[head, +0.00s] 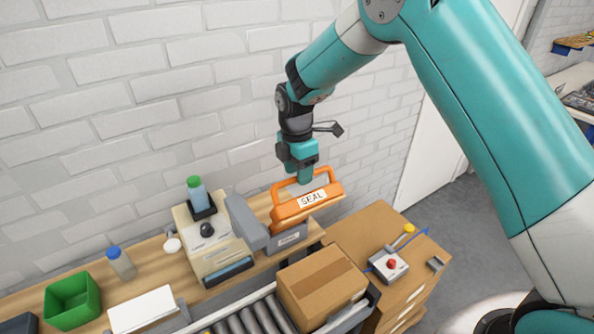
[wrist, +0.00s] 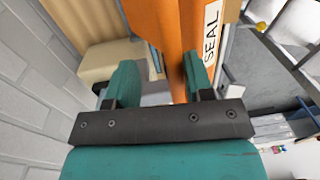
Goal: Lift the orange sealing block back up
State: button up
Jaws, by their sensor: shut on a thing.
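The orange sealing block (head: 290,212), with a white SEAL label and a raised loop handle, is at the back of the bench by the brick wall. My gripper (head: 304,178) reaches down from above and is shut on the block's handle. In the wrist view the orange handle (wrist: 190,78) runs between the two teal fingers of my gripper (wrist: 165,85), and part of the SEAL label shows beside it. A grey labelled base (head: 288,241) is just below the block. I cannot tell whether the block touches it.
A cardboard box (head: 320,287) sits on the roller conveyor (head: 245,318) in front of the block. A beige machine (head: 212,245) with a green-capped bottle (head: 196,192) stands close on the left. A control box with a red button (head: 388,265) is on the wooden cabinet to the right.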

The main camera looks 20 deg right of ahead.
jog(key=shift+w+r, duration=0.1)
jog(key=shift+r, duration=0.05)
notch_tip(320, 180, up, 17)
jog(key=b, duration=0.5)
jog(key=shift+w+a, duration=0.15)
jog(key=shift+w, duration=0.3)
jog(key=s+f+m+y+b, duration=0.1)
jog(key=s+f+m+b, duration=0.2)
jog(key=s, duration=0.7)
jog(key=s+a+f+m+y+b, duration=0.1)
jog(key=s+f+m, duration=0.4)
jog(key=s, duration=0.6)
jog(key=s+f+m+y+b, duration=0.2)
jog(key=s+f+m+b, duration=0.2)
jog(key=s, duration=0.7)
jog(key=shift+s+a+f+m+t+b, duration=0.25)
jog(key=shift+f+m+t+b, duration=0.15)
jog(key=shift+m, duration=0.7)
